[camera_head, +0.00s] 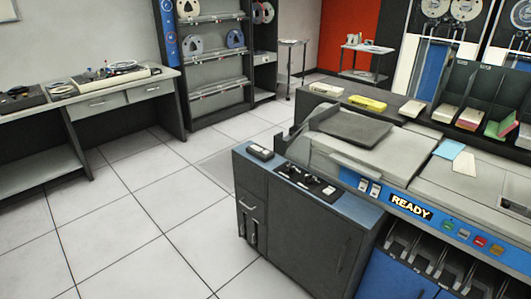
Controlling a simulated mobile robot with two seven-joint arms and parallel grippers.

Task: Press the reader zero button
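The card machine (385,150) stands at the right with a blue front panel. A lit sign (411,207) on the panel reads READY. Right of the sign is a row of small buttons: a green one (447,225), a pale one (463,234), a red one (480,242) and a yellow one (497,249). Two pale switches (369,187) sit left of the sign. The button labels are too small to read, so I cannot tell which is the zero button. Neither of my grippers shows in the head view.
A dark cabinet (300,230) with a blue top joins the machine's left side. A desk (110,98) with equipment stands at the left, and a tape shelf (220,65) behind. Card trays (470,115) line the counter at the back right. The tiled floor (150,220) in the middle is clear.

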